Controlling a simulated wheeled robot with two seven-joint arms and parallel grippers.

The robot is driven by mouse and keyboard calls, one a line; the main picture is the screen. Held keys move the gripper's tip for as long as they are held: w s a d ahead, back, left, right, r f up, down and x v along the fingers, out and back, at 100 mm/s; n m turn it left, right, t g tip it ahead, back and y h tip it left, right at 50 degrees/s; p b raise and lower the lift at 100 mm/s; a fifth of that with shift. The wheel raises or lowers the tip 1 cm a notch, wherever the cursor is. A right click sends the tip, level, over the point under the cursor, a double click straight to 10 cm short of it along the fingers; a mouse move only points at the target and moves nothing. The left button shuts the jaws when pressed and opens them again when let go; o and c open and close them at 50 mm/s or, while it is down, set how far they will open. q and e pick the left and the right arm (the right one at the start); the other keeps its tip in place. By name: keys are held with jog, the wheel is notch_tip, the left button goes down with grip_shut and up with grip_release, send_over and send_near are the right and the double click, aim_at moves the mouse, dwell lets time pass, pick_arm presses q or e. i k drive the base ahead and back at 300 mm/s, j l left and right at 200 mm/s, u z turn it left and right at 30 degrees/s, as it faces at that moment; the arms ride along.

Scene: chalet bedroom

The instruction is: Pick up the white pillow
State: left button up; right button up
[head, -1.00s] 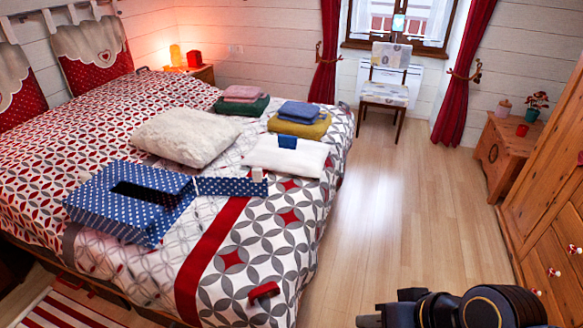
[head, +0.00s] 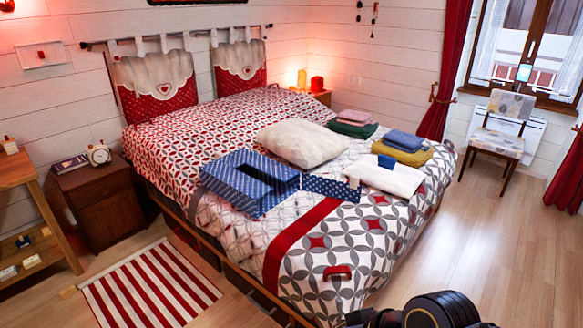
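The white pillow (head: 301,143) is fluffy and lies on the bed (head: 352,240), about the middle of the picture. It lies behind a blue polka-dot box (head: 243,186) and left of the folded cloth stacks. Nothing is on top of it, and no gripper touches it. Part of my dark arm shows at the bottom edge, right of centre, well in front of the bed and far from the pillow. Its fingertips cannot be made out. My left gripper is not in view.
Folded cloths (head: 402,146) and a white folded cloth (head: 384,177) lie right of the pillow. A red object (head: 338,272) lies near the bed's front edge. A striped rug (head: 152,287) and a nightstand (head: 104,201) are at left.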

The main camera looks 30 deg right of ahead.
aim_at(384, 172)
jog(key=i+l+u, duration=0.1)
jog(key=l+u, duration=1.25)
jog(key=l, duration=0.15)
jog(key=k+l, duration=0.1)
jog(key=l, duration=0.45)
jog(key=k+l, duration=0.15)
jog(key=l, duration=0.35)
jog(key=k+l, duration=0.1)
jog(key=l, duration=0.45)
jog(key=k+l, duration=0.1)
jog(key=l, duration=0.45)
jog(key=k+l, duration=0.15)
jog(key=l, duration=0.4)
jog(key=k+l, duration=0.1)
jog(key=l, duration=0.4)
jog(key=k+l, duration=0.1)
jog(key=l, duration=0.45)
jog(key=k+l, duration=0.15)
jog(key=l, duration=0.4)
